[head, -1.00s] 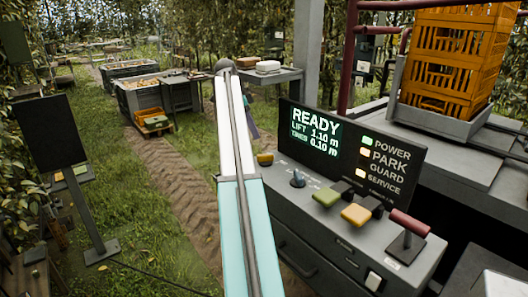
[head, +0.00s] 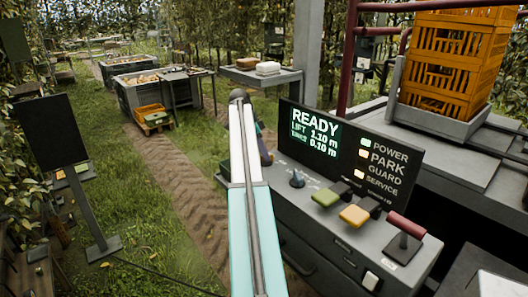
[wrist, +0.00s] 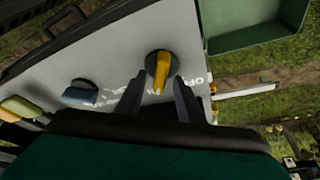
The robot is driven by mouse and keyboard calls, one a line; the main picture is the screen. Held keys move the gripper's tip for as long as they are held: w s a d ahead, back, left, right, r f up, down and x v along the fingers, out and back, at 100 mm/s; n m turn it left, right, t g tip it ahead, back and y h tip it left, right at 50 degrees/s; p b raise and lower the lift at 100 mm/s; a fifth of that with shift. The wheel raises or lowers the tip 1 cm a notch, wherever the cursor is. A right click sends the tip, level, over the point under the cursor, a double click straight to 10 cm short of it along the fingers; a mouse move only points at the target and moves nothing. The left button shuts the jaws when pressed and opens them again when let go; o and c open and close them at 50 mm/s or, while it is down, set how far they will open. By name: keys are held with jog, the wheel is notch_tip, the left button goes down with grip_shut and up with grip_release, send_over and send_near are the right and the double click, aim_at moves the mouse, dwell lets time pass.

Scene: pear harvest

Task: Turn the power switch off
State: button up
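The power switch, a yellow rotary knob (wrist: 161,70) on a round dark base, is on the grey console (wrist: 125,62) in the wrist view. White lettering lies beside it, seemingly OFF on its right; other letters are partly hidden. My gripper (wrist: 159,84) is open, its two dark fingers apart at the knob's near left and right sides. I cannot tell whether they touch it. In the head view, my arm hides the yellow knob. The console display (head: 315,132) reads READY, and the POWER lamp (head: 366,142) is lit green.
Orange crates (head: 455,60) stand behind at right.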

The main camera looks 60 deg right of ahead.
grip_shut()
jog(key=shift+n, duration=0.4)
jog(key=shift+s+a+f+n+t+h+b, duration=0.1)
jog(key=shift+n+t+h+b, duration=0.15)
jog(key=shift+n, duration=0.3)
jog(key=shift+a+n+t+h+b, duration=0.15)
jog(key=shift+n+h, duration=0.1)
jog(key=shift+n, duration=0.3)
jog(key=n+t, duration=0.1)
jog(key=n, duration=0.2)
jog(key=shift+s+d+h, duration=0.1)
jog(key=shift+h, duration=0.2)
jog(key=n+t, duration=0.2)
jog(key=n, duration=0.4)
jog(key=shift+d, duration=0.1)
jog(key=shift+t, duration=0.3)
